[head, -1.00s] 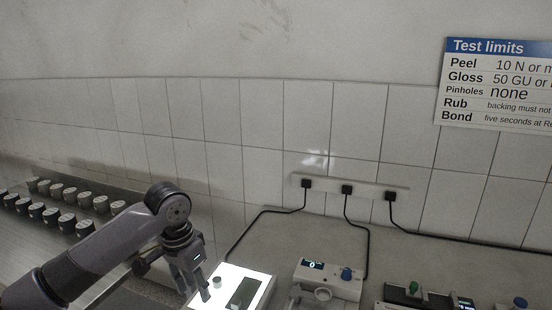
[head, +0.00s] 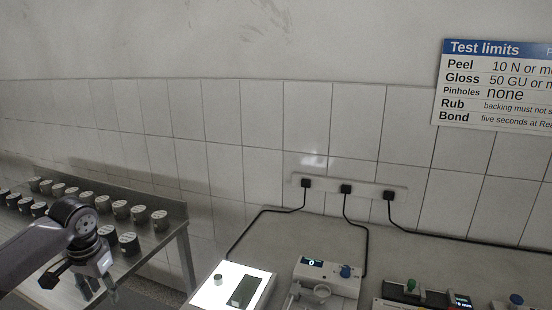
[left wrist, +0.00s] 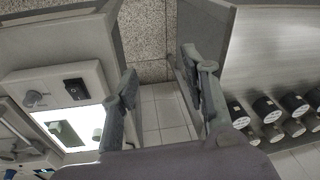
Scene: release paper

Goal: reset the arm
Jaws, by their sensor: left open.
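My left gripper (head: 92,287) is at the lower left of the head view, in front of the metal table with the dark cups. It points downward. In the left wrist view its two fingers (left wrist: 165,100) are spread apart with nothing between them; tiled floor shows in the gap. My right gripper is in neither view.
The metal table (head: 176,212) holds several dark lidded cups (head: 122,209). A lit white panel (head: 212,293) with a dark rectangle and a small cup stands on the bench (head: 262,247). A device with a blue knob (head: 346,271) stands right of it. Floor separates table and bench.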

